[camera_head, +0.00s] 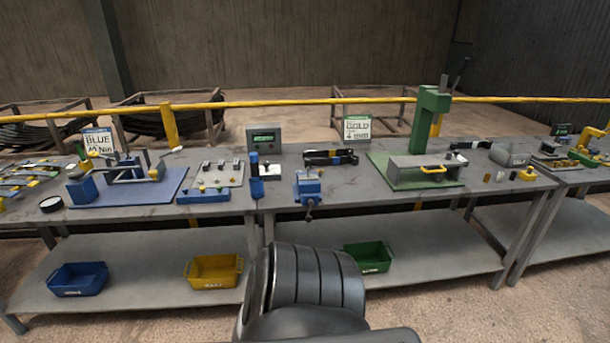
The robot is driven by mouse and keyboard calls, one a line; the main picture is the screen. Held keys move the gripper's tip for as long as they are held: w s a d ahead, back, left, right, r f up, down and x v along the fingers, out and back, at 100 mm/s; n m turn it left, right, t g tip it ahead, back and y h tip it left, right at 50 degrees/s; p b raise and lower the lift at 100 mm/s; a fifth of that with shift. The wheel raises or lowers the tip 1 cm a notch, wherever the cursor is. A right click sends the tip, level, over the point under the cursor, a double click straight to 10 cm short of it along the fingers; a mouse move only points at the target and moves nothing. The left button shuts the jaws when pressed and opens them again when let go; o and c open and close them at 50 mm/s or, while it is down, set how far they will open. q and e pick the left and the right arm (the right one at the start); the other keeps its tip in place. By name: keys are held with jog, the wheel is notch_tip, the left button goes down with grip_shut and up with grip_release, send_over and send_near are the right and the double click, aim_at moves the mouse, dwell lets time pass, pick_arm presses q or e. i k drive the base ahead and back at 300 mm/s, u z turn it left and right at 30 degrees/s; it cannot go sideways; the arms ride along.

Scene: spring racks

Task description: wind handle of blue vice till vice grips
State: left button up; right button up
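The blue vice (308,188) sits at the front edge of the long grey workbench (350,196), near the middle of the picture. Its handle (309,211) hangs at the front, just past the bench edge. Whether the jaws are apart or closed on something is too small to tell. Neither of my grippers shows in the head view. A dark ribbed part, which looks like one of my own links, rises at the bottom centre, below the vice.
Left of the vice stand a blue upright tool (254,176) and a part tray (203,195). A green press (425,135) stands to the right. Blue (77,279), yellow (214,271) and green (368,257) bins sit on the lower shelf. A yellow rail (270,101) runs behind.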

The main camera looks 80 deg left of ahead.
aim_at(308, 219)
jog(key=u, duration=0.7)
jog(key=i, duration=1.25)
jog(key=u, duration=1.35)
jog(key=i, duration=0.4)
jog(key=u, duration=0.35)
